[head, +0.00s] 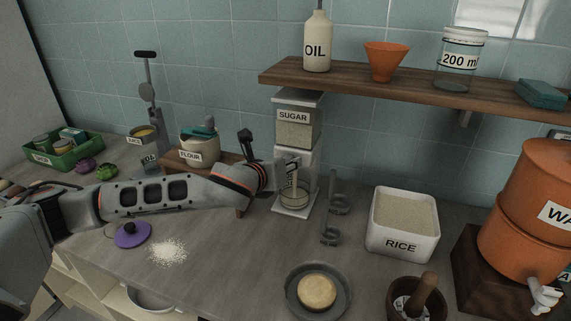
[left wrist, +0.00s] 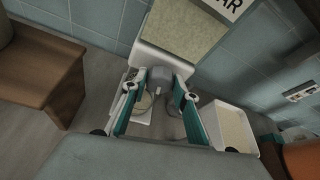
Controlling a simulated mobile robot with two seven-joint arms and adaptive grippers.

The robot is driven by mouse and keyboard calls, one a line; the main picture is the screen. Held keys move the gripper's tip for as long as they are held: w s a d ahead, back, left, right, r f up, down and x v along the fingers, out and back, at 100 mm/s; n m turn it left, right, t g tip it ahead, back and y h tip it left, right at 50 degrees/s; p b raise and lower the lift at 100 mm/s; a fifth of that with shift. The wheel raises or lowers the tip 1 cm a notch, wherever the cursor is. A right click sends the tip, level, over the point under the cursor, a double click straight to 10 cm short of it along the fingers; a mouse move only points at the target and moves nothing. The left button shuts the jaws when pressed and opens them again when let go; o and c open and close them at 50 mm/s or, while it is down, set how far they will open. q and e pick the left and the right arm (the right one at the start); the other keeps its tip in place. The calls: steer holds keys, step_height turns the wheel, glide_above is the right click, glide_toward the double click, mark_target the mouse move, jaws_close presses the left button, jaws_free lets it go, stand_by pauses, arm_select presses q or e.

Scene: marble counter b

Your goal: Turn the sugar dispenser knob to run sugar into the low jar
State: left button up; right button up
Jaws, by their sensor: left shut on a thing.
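The sugar dispenser (head: 298,133) stands against the tiled wall, with a clear hopper labelled SUGAR and a white lower body. The low jar (head: 294,198) sits on its white base under the outlet; I cannot tell how much sugar it holds. My left gripper (head: 289,168) reaches in from the left at the dispenser's front. In the left wrist view, the teal-padded fingers of my left gripper (left wrist: 157,88) are closed around the grey knob (left wrist: 158,76). The jar (left wrist: 145,102) shows partly below the knob, between the fingers. My right gripper is not in view.
A wooden shelf (head: 400,85) overhangs the dispenser, holding an oil bottle, an orange funnel and a 200 ml jar. A white grain pile (head: 168,252) and purple lid (head: 132,235) lie in front of my arm.

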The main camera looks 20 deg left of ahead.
arm_select(q)
steer(key=shift+d+f+m+y, duration=0.15)
steer(key=shift+m+y, duration=0.35)
steer(key=shift+m, duration=0.4)
steer(key=o, duration=1.1)
steer(key=v, duration=1.2)
steer(key=shift+d, duration=0.1)
